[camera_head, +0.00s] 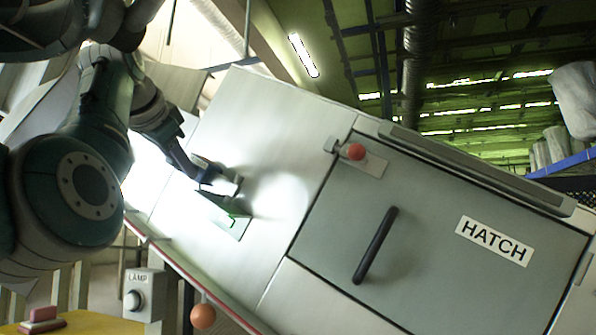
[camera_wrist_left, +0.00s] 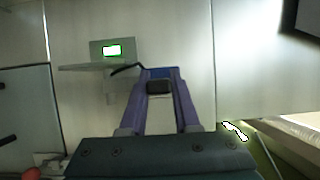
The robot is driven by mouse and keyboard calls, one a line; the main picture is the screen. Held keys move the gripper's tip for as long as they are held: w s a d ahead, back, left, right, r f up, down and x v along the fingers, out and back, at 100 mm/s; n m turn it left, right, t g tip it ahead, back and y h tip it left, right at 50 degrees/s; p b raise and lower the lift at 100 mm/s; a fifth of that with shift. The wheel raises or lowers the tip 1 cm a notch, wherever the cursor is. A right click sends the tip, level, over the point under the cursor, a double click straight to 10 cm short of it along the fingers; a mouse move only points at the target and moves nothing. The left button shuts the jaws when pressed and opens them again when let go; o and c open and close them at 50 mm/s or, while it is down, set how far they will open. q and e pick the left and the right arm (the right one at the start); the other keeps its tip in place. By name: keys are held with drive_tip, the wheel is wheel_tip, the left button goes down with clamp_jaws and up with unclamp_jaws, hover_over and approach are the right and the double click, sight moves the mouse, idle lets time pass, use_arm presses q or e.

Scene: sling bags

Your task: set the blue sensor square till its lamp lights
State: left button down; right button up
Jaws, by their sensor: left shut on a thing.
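My left gripper (camera_head: 218,182) reaches in from the left to the pale cabinet front. In the left wrist view the fingers (camera_wrist_left: 158,84) are closed on a small dark block with a blue top, which appears to be the blue sensor (camera_wrist_left: 160,73). A thin flap or bracket stands out from a plate (camera_wrist_left: 128,45) just beyond the fingertips. That plate also shows in the head view (camera_head: 236,226). Whether the sensor is square to it, I cannot tell. A grey box marked LAMP (camera_head: 143,283) has a round lens (camera_head: 133,300) with no clear glow. My right gripper is out of view.
A hatch door (camera_head: 430,230) with a black handle (camera_head: 375,245) and a red-knobbed latch (camera_head: 356,152) is right of the plate. An orange ball (camera_head: 203,316) is below the cabinet. A red block (camera_head: 43,314) sits on a yellow surface (camera_head: 95,325) at lower left.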

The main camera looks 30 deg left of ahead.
use_arm(q)
drive_tip(key=shift+a, duration=0.15)
drive_tip(key=c, duration=0.6)
unclamp_jaws()
drive_tip(key=shift+w, duration=0.1)
drive_tip(key=shift+c, duration=0.2)
